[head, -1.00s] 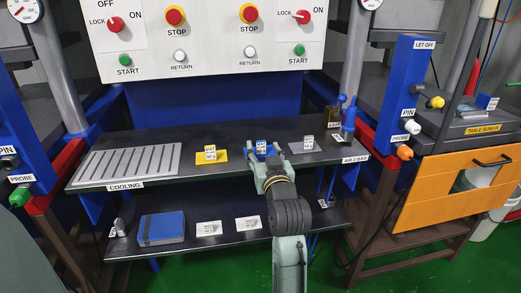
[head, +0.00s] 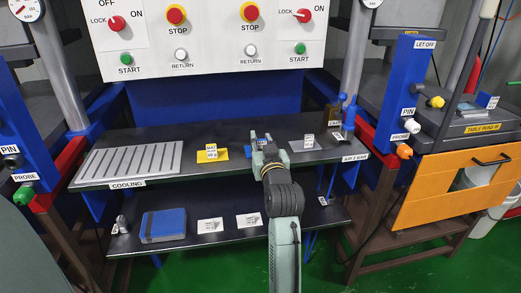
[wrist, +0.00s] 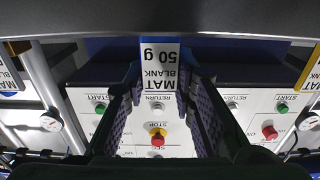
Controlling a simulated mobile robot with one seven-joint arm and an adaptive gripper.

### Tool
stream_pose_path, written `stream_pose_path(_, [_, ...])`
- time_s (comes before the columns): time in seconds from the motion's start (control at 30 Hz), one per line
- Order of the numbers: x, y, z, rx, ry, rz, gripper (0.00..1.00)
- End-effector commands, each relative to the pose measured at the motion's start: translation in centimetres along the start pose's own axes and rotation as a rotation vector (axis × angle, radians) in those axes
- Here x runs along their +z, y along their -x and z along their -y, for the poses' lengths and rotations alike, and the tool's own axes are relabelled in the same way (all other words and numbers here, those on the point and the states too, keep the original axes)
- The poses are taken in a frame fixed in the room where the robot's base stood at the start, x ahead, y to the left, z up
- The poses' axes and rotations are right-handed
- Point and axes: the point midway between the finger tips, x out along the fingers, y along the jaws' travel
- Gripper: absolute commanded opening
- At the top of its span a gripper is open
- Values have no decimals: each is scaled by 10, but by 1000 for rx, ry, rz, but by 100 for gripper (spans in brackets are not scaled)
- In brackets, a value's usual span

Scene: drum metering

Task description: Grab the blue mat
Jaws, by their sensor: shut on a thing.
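The blue mat (head: 248,152) lies by the shelf's middle in the head view, mostly hidden behind my gripper (head: 261,137). In the wrist view, which is upside down, the mat's white "MAT BLANK 50 g" label (wrist: 159,66) with a blue edge (wrist: 160,41) sits between the fingers of my gripper (wrist: 159,95). The gripper is shut on the mat. Whether the mat is clear of the shelf I cannot tell.
A yellow mat (head: 212,155) lies to the left and a grey mat (head: 307,148) to the right on the dark shelf (head: 200,137). A slotted cooling plate (head: 130,160) is further left. The button panel (head: 215,45) stands behind.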

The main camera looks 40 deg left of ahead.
Motion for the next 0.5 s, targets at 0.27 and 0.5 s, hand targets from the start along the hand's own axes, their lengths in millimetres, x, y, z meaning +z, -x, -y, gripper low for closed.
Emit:
stream_pose_path(0.27, [0,0,0,0,0,0,0])
stream_pose_path(0.5, [0,0,0,0,0,0,0])
